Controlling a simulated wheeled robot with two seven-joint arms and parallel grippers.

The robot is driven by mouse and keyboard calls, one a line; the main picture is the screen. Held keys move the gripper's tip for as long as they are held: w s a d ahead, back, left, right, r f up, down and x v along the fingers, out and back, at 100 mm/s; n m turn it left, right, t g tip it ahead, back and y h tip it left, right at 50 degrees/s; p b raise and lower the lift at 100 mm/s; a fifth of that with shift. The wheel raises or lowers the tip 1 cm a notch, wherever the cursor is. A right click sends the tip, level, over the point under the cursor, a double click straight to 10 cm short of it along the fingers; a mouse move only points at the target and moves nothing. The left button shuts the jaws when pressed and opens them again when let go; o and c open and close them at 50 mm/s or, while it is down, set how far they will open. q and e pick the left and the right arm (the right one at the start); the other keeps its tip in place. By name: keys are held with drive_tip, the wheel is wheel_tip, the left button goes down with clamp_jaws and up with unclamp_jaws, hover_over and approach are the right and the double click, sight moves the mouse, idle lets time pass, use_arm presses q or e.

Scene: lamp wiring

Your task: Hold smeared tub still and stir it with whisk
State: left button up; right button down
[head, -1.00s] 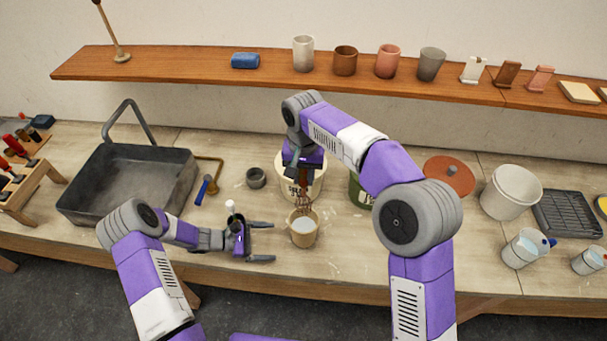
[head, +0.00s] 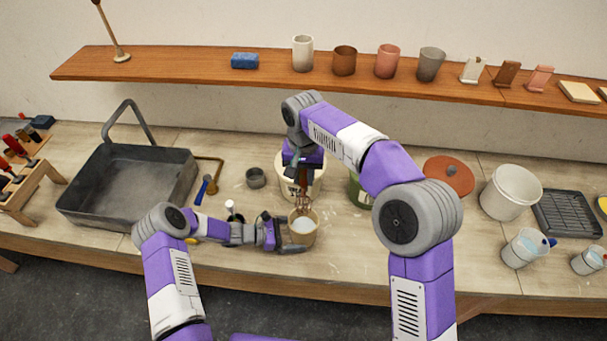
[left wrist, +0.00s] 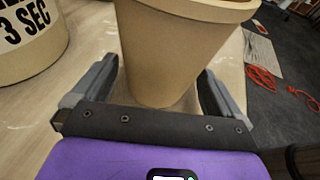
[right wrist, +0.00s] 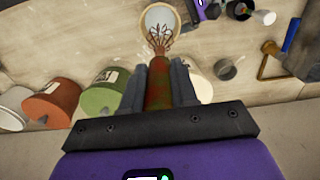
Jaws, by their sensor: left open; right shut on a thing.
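The smeared tub (head: 303,236) is a tan tub with pale contents, standing on the bench; it fills the middle of the left wrist view (left wrist: 170,55). My left gripper (head: 292,234) is open with its fingers on either side of the tub's lower body; I cannot tell whether they touch it. My right gripper (head: 300,168) is shut on the handle of the whisk (right wrist: 158,85), which is reddish with green marks. The whisk points down and its wire head (right wrist: 160,38) is at the tub's mouth. How deep the wires reach is unclear.
A grey basin (head: 120,185) and a small dark cup (head: 256,178) are to the left.

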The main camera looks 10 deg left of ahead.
use_arm(q)
drive_tip(key=shift+x, duration=1)
drive_tip(key=shift+c, duration=0.3)
drive_tip(key=c, duration=0.7)
drive_tip(key=shift+c, duration=0.7)
